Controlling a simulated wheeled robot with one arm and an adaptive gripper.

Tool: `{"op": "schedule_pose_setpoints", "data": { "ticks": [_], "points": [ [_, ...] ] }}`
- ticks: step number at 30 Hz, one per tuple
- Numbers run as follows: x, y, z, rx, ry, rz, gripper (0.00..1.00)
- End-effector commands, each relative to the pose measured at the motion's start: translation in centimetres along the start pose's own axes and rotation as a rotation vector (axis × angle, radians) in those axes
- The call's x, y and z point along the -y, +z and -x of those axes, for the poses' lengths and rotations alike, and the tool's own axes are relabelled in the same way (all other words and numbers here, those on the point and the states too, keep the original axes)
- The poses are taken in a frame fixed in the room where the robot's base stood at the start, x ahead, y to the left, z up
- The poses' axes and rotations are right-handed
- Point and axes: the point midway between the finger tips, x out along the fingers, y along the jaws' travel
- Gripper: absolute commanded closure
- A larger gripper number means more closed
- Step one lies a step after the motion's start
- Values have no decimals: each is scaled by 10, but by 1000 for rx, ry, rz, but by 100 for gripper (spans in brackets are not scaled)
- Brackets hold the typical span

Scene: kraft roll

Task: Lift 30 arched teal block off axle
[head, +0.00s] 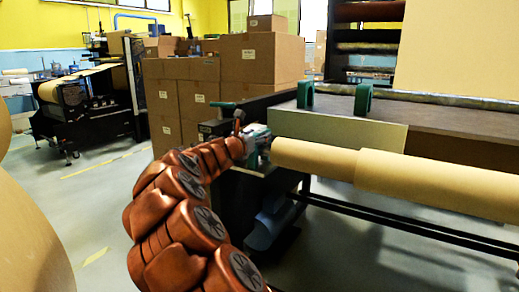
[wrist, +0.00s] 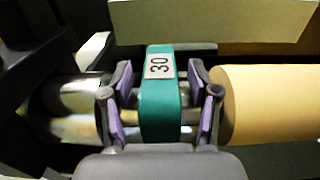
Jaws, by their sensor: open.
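The teal block labelled 30 (wrist: 158,112) sits over the metal axle (wrist: 75,97) in the wrist view, its white label facing the camera. My gripper (wrist: 161,105) is open, with one purple-padded finger on each side of the block. A small gap shows between each pad and the block. In the head view my gripper (head: 257,147) is at the left end of the kraft roll (head: 400,174), where the block is mostly hidden by it. The block's underside cannot be seen.
The kraft roll's end (wrist: 265,105) is close to my right finger. A dark machine part (wrist: 35,50) is at the left. Two other teal arched blocks stand on the bench behind, a left one (head: 305,95) and a right one (head: 363,99). Stacked cartons (head: 262,65) stand farther back.

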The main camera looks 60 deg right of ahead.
Motion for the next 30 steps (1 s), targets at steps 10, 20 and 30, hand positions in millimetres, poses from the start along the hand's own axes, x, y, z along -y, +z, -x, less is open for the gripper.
{"op": "schedule_pose_setpoints", "data": {
  "ticks": [10,20,30],
  "points": [
    [0,0,-8,0,-1,1,40],
    [0,0,-8,0,-1,1,72],
    [0,0,-8,0,-1,0,100]
  ]
}}
